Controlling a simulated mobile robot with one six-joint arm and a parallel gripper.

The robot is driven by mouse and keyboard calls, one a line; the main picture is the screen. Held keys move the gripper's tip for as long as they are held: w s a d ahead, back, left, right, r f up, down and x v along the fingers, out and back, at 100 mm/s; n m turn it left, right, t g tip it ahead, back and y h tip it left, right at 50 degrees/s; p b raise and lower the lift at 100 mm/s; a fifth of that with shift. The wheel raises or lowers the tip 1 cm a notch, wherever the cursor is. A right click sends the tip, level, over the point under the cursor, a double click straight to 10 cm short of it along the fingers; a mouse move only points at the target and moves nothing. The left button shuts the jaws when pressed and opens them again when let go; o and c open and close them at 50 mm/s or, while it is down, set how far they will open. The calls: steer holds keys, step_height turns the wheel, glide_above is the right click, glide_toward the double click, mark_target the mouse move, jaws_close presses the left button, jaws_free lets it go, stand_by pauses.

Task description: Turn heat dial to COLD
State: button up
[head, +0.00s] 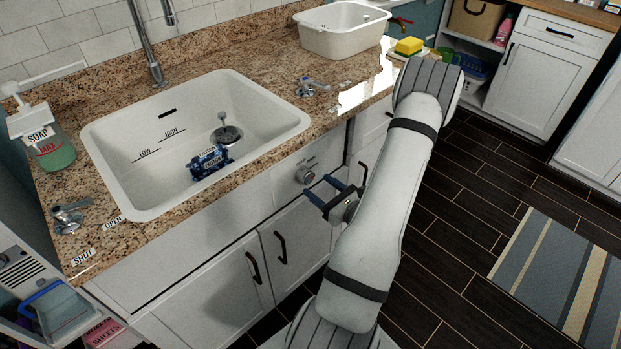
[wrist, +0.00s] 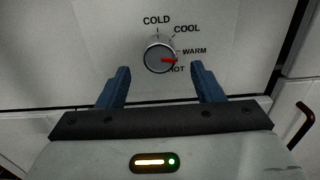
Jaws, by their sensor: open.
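The heat dial (wrist: 159,57) is a round grey knob on the white cabinet front. Labels COLD, COOL, WARM and HOT run around it from the top to the lower right. In the head view the dial (head: 305,175) sits on the panel below the counter, right of the sink. My gripper (wrist: 160,82) is open and empty, with its two blue fingers apart on either side below the dial. In the head view my gripper (head: 322,188) is just right of the dial, apparently not touching it.
The granite counter (head: 75,185) overhangs the panel. A white sink (head: 150,205) holds a blue object (head: 208,160). Cabinet doors with dark handles (head: 253,268) are below the dial. Open floor lies at the right.

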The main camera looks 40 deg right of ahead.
mark_target(310, 180)
steer(key=shift+w+a, duration=0.15)
steer(key=shift+w, duration=1.05)
steer(key=shift+w+a, duration=0.1)
steer(key=shift+w, duration=1.05)
steer(key=c, duration=1)
